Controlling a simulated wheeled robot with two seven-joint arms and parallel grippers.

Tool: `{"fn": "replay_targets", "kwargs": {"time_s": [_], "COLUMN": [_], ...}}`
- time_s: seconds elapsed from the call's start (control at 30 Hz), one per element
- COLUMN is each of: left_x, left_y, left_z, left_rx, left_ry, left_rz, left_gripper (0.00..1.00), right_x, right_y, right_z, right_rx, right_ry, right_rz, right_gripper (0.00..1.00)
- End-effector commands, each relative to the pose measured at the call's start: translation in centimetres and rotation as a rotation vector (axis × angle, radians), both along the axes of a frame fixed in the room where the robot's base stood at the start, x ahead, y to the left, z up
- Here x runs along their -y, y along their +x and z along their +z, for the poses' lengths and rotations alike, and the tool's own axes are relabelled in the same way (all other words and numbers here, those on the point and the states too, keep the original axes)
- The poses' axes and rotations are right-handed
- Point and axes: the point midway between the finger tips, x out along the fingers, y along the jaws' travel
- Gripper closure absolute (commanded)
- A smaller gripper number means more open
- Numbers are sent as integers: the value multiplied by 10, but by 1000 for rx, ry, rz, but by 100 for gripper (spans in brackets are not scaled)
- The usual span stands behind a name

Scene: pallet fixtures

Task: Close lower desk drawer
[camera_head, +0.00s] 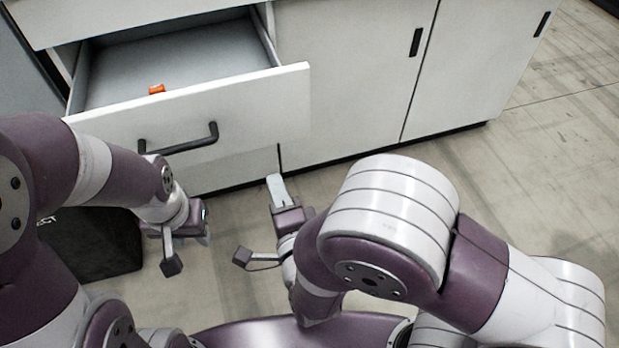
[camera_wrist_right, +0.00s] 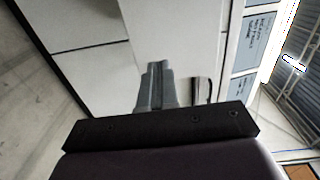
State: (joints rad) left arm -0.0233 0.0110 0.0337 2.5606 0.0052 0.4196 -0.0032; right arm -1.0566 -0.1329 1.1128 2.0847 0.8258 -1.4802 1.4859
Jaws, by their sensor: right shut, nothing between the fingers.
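The white desk drawer (camera_head: 240,105) is pulled well out at the left in the head view. Its grey inside shows, and a dark bar handle (camera_head: 180,142) is on its front. My right gripper (camera_head: 276,180) is shut and empty, just in front of and below the drawer's right part, apart from it in the picture. Its closed grey fingers also show in the right wrist view (camera_wrist_right: 156,80), pointing toward white cabinet faces. My left gripper (camera_head: 190,225) hangs below the handle; its fingers are hidden, so its opening cannot be told.
A small orange object (camera_head: 156,90) lies inside the drawer. White cabinet doors (camera_head: 350,75) with dark handles stand shut to the right. A white panel (camera_head: 110,15) overhangs the drawer from above. A black box (camera_head: 95,245) is on the floor at left. Floor (camera_head: 540,170) at right is clear.

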Motion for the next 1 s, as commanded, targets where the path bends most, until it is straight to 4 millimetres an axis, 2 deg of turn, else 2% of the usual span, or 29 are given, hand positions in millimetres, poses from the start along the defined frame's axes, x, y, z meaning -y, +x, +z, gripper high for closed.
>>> {"fn": "replay_targets", "kwargs": {"time_s": [0.03, 0.17, 0.5, 0.7, 0.83, 1.0], "left_x": [0, 0, 0, 0, 0, 0], "left_y": [1, 1, 1, 1, 0, 1], "left_z": [-6, -4, -14, -20, -22, -23], "left_rx": [1, 2, 2, 1, 1, 1], "left_ry": [0, 0, 0, 0, 0, 0], "left_rz": [0, 0, 0, 0, 0, 0], "left_gripper": [61, 61, 61, 61, 61, 61], "right_x": [-1, -3, -19, -28, -31, -33], "right_y": [-2, 7, 77, 113, 126, 132], "right_z": [-3, 2, 1, 1, 2, 3], "right_rx": [22, 34, 33, 31, 30, 31], "right_ry": [26, 44, 40, 37, 36, 36], "right_rz": [1, -3, -4, -1, 0, 1], "right_gripper": [100, 100, 100, 100, 100, 100]}}
